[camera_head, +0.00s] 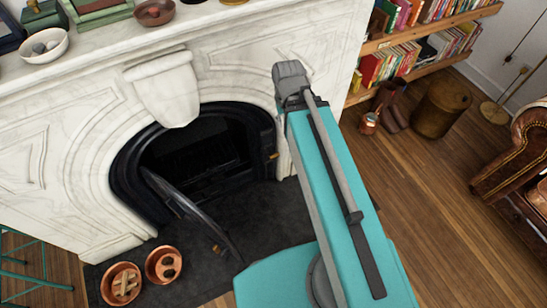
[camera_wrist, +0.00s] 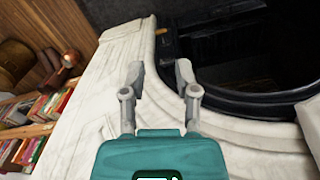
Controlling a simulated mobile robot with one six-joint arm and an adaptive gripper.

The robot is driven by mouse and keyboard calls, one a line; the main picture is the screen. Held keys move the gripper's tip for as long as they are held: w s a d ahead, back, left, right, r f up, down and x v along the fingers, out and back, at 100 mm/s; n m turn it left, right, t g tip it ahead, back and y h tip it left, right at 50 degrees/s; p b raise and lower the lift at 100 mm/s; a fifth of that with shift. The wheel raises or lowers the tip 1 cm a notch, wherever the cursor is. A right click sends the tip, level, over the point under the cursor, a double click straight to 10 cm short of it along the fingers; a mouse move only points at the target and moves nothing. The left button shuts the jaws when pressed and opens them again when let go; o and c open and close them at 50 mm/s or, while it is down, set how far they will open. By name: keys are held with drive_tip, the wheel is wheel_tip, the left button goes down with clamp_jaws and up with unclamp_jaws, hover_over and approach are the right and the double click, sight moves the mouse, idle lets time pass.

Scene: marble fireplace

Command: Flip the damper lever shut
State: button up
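A small brass-coloured piece (camera_head: 272,156), which looks like the damper lever, sits at the right side of the black arched fireplace surround (camera_head: 124,180). A similar brass-coloured piece shows at the top of the wrist view (camera_wrist: 162,31), beside the dark opening. It is too small to tell which way it is set. My gripper (camera_wrist: 160,74) is open, its two grey fingers apart with nothing between them. It is over the white marble, apart from the brass piece. In the head view I cannot make out the fingers; my teal arm reaches up right of the opening.
A dark metal panel (camera_head: 185,207) slants out from the opening over the grey hearth (camera_head: 270,213). Two copper bowls (camera_head: 121,284) (camera_head: 164,264) stand at its front left. The mantel (camera_head: 110,40) holds bowls and books. A bookshelf (camera_head: 415,45) and leather armchair (camera_head: 515,160) are right.

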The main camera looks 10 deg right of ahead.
drive_tip(key=shift+f, duration=0.1)
drive_tip(key=c, duration=0.4)
drive_tip(key=shift+w+f, duration=0.1)
clamp_jaws()
drive_tip(key=w+f+n+b, duration=0.1)
drive_tip(key=w+f+b, duration=0.5)
drive_tip(key=f+b, duration=0.4)
drive_tip(key=w+f+n+t+b, duration=0.1)
drive_tip(key=w+f+b, duration=0.5)
drive_tip(key=f+b, duration=0.4)
drive_tip(key=w+f+b, duration=0.6)
drive_tip(key=f+b, duration=0.5)
drive_tip(key=shift+w+d+n+t, duration=0.25)
drive_tip(key=shift+d+n+t, duration=0.05)
drive_tip(key=shift+d+n, duration=0.1)
